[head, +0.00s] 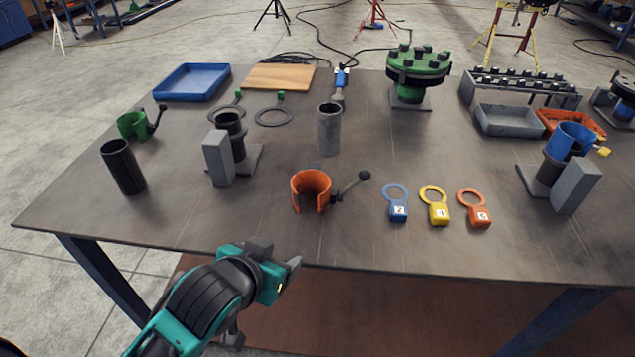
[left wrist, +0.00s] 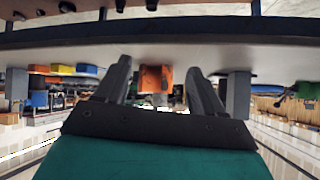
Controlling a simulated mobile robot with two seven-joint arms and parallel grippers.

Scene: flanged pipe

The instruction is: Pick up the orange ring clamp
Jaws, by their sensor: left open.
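The orange ring clamp (head: 311,190) stands on the table near its front edge, left of the coloured tags. It is an open ring with its gap facing the front, and a dark lever with a black knob sticks out to its right. My left gripper (head: 278,257) is in front of and below-left of the clamp in the head view, apart from it, open and empty. In the left wrist view an orange thing, apparently the clamp (left wrist: 155,78), shows between the two spread fingers (left wrist: 160,85). My right gripper is not in view.
A grey pipe (head: 329,132) stands behind the clamp. Blue, yellow and orange tags (head: 398,210) lie to its right. A grey block (head: 218,160), a black cylinder (head: 123,168) and a green clamp (head: 132,125) stand left. The table's front strip (head: 400,255) is clear.

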